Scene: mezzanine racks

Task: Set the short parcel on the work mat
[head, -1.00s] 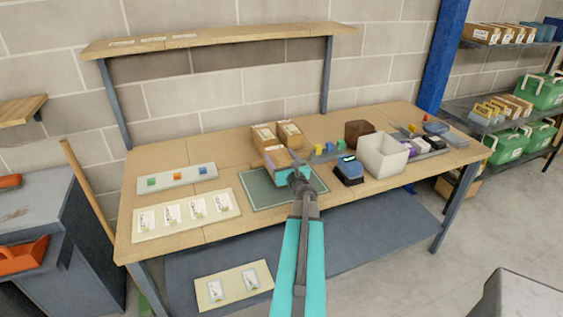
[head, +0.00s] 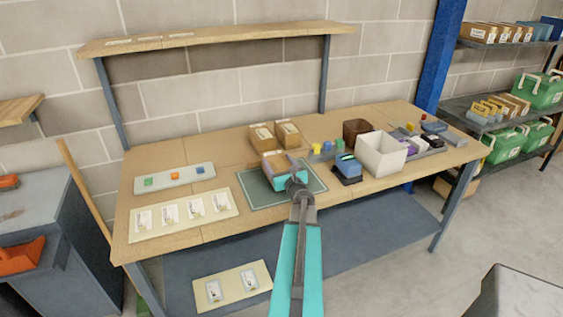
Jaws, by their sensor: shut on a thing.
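The work mat (head: 256,196) is a dark green rectangle with a light border near the middle of the bench. My gripper (head: 281,170) is over the mat and shut on the short parcel (head: 271,160), a small brown box. The teal gripper body and my arm hide the parcel's lower front and part of the mat. I cannot tell whether the parcel's underside touches the mat.
Two brown parcels (head: 262,138) stand just behind the mat. A white bin (head: 383,157), a brown container (head: 356,131) and a blue-black device (head: 347,168) stand to the right. A tray with coloured blocks (head: 174,178) and a card board (head: 182,215) lie left.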

